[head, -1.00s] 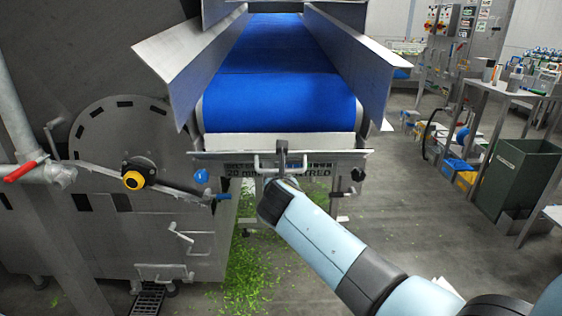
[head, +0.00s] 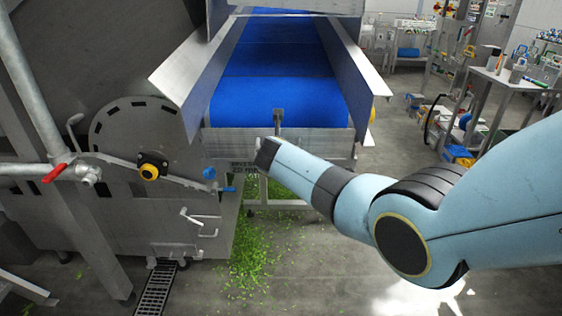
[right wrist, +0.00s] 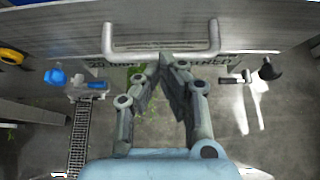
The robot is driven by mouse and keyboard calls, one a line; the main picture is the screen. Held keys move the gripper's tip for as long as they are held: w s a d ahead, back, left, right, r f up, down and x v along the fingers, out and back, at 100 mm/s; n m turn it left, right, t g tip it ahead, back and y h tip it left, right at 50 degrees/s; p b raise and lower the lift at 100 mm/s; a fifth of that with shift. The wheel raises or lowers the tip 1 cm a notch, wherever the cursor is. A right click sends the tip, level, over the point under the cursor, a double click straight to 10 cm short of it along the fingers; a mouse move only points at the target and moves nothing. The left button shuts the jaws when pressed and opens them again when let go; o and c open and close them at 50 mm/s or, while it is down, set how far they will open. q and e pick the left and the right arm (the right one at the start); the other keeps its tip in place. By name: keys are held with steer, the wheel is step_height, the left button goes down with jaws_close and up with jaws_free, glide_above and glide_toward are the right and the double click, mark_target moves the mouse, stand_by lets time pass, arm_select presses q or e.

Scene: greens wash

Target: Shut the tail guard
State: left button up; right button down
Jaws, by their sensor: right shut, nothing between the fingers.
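The tail guard (head: 318,142) is a grey metal panel across the near end of the blue conveyor, just below the belt's edge. My right arm hides part of it. In the right wrist view the guard (right wrist: 235,14) spans the top, with a pale U-shaped handle (right wrist: 190,52) in front of it. My right gripper (head: 278,115) is in front of the panel, its dark fingers pointing up. In the right wrist view my right gripper (right wrist: 166,62) is shut and empty, its tips at the handle's bar; contact cannot be told. My left gripper is out of view.
The blue belt (head: 270,85) runs between slanted metal side plates. At left stands a grey drum machine with a yellow-black knob (head: 150,170) and a red-handled pipe (head: 56,173). Green scraps (head: 255,235) and a drain grate (head: 157,290) lie on the floor. A bench (head: 500,75) is at right.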

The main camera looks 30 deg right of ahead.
steer(key=shift+w+d+r+p, duration=0.35)
steer(key=shift+w+d+r, duration=0.05)
steer(key=shift+w+r, duration=0.3)
stand_by(0.3)
